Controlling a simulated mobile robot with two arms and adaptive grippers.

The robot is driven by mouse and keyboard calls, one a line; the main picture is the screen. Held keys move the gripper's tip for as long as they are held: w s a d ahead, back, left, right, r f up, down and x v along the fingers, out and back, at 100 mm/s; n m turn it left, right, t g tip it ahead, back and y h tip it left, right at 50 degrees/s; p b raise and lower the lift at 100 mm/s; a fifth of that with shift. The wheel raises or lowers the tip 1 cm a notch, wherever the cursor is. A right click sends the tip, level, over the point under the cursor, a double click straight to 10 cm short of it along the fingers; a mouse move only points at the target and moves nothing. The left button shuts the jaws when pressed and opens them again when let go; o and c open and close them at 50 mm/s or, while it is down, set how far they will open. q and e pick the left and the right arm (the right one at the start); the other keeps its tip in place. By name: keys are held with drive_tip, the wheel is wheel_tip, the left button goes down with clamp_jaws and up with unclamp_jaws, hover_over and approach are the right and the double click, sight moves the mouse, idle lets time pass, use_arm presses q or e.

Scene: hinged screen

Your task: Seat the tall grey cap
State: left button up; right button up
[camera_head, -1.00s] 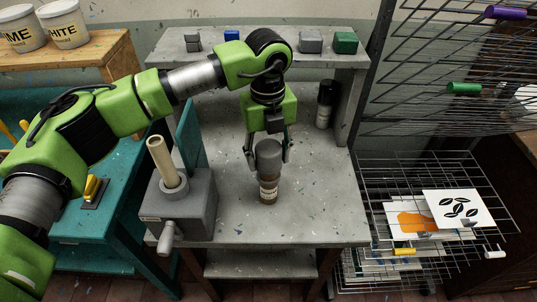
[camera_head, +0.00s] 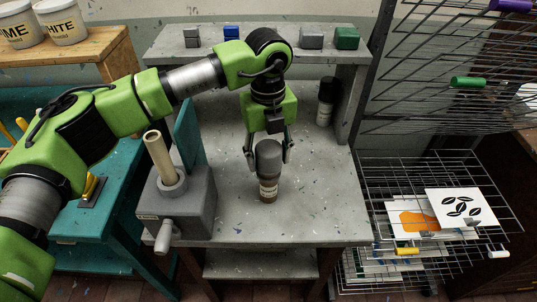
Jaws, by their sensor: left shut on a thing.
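The tall grey cap (camera_head: 269,158) sits over the top of a brown bottle (camera_head: 268,190) with a pale label, which stands upright on the grey table. My left gripper (camera_head: 268,154) comes down from above and is shut on the grey cap, one finger on each side. Whether the cap is fully down on the bottle cannot be told from this view. My right gripper does not show.
A grey block with a crank (camera_head: 178,212) and a pale upright rod stands left of the bottle. A dark bottle (camera_head: 326,101) stands at the back right. Small blocks sit on the back shelf (camera_head: 270,43). A wire rack (camera_head: 440,190) is at the right. The table right of the bottle is clear.

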use_arm(q)
drive_tip(key=shift+f+b, duration=0.9)
drive_tip(key=shift+f, duration=0.1)
drive_tip(key=o, duration=1.2)
wheel_tip(320, 180, up, 12)
